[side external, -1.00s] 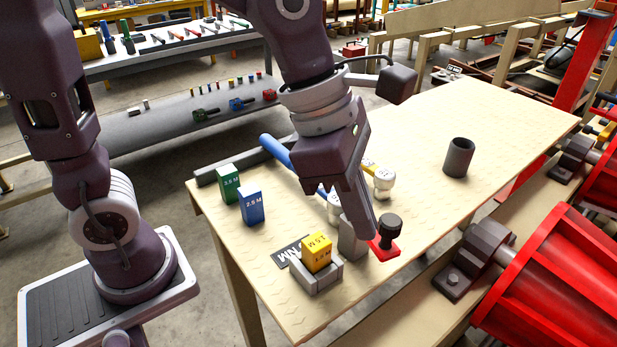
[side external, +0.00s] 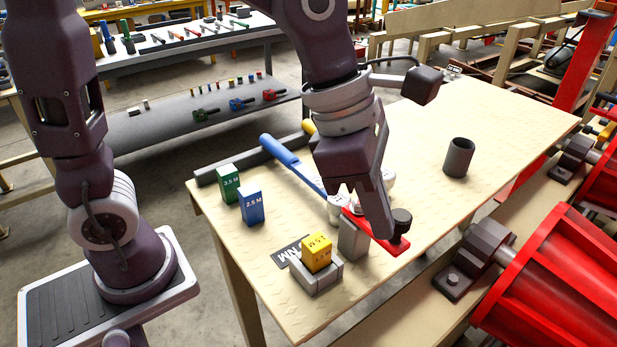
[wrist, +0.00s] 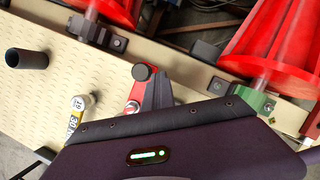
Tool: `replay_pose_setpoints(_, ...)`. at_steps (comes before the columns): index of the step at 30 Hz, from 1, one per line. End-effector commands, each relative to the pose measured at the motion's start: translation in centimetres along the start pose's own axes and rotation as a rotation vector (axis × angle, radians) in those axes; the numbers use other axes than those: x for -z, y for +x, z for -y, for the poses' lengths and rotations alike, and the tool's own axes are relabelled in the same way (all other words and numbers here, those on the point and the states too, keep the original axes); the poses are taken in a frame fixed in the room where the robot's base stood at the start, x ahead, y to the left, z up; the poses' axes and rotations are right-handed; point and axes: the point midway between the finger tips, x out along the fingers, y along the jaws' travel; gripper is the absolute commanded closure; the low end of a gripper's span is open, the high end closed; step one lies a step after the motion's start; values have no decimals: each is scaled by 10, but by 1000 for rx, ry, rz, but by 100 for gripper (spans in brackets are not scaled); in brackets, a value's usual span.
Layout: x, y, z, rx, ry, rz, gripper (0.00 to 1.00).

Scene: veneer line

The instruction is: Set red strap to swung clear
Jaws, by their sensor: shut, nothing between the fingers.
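The red strap (side external: 378,236) is a flat red bar low over the pale table, with a black knob (side external: 401,218) standing on its right end. In the side view it runs from behind a grey block (side external: 352,240) toward the table's front edge. My gripper (side external: 382,236) points down, shut and empty, with its tips close against the left side of the knob. I cannot tell whether they touch it. The fingers hide part of the strap. In the wrist view the black knob (wrist: 144,72) shows beside my fingers, with a little red strap (wrist: 136,93) below it.
A grey holder (side external: 318,282) with a yellow block (side external: 317,252) stands left of the strap. Blue (side external: 251,206) and green (side external: 228,184) blocks and a blue-handled tool (side external: 280,150) lie farther left. A dark cup (side external: 458,158) stands behind; red rollers (side external: 560,285) flank the right edge.

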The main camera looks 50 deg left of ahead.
Motion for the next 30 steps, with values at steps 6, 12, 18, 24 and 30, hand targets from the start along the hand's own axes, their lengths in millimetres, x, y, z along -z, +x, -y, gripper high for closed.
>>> replay_pose_setpoints(6, 1, -1, 2, -2, 0, 2, 100)
replay_pose_setpoints(12, 26, -11, 26, -4, 1, 2, 100)
replay_pose_setpoints(18, 21, -58, 39, -6, 1, 7, 100)
replay_pose_setpoints(24, 18, -94, 49, -2, 0, 3, 100)
replay_pose_setpoints(30, 18, -107, 53, -1, 0, 1, 100)
